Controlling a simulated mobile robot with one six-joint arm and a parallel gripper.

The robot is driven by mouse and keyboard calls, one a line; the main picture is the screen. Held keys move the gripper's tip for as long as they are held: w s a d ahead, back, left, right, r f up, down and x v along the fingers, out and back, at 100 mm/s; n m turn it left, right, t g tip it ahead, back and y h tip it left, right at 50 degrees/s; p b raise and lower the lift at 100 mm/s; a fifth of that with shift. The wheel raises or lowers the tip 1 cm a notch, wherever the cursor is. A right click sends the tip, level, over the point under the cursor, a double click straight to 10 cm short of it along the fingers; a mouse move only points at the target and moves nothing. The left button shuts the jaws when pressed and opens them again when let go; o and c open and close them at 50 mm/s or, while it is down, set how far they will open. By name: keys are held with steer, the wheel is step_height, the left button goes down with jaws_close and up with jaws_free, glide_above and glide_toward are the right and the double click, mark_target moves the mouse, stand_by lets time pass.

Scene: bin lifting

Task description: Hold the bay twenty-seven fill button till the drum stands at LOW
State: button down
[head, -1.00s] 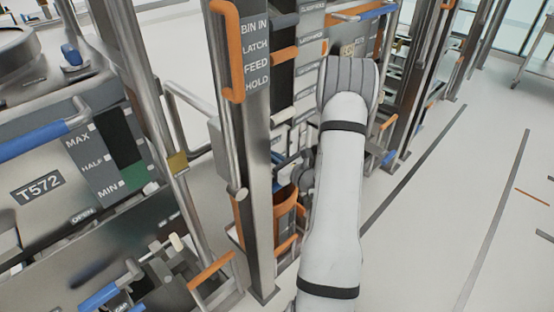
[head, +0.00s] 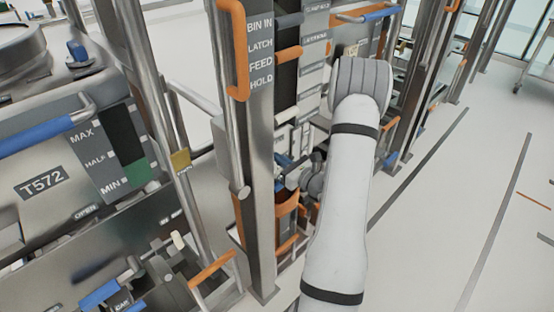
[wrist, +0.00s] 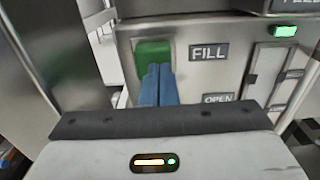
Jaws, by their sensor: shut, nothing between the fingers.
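In the wrist view my gripper (wrist: 158,82) is shut and empty, its two blue fingers side by side. The fingertips are in front of a green button (wrist: 152,50) and cover part of it. They look touching or very near it; how far it is pressed cannot be told. A FILL plate (wrist: 209,52) is right of the button. In the head view my white arm reaches to the rack, and the button is hidden. No bay number twenty-seven and no LOW mark can be read in either view, so I cannot tell which vessel is the drum.
A lit green lamp (wrist: 284,31) is at the panel's upper right, above a pale upright strip (wrist: 265,75). An OPEN plate (wrist: 218,98) lies below FILL. A steel post (head: 258,150) with an orange handle (head: 236,60) stands left of my arm.

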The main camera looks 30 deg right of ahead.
steer(key=v, duration=1.1)
steer(key=shift+s+d+f, duration=0.15)
steer(key=shift+s+d, duration=0.05)
steer(key=shift+d, duration=0.1)
stand_by(0.3)
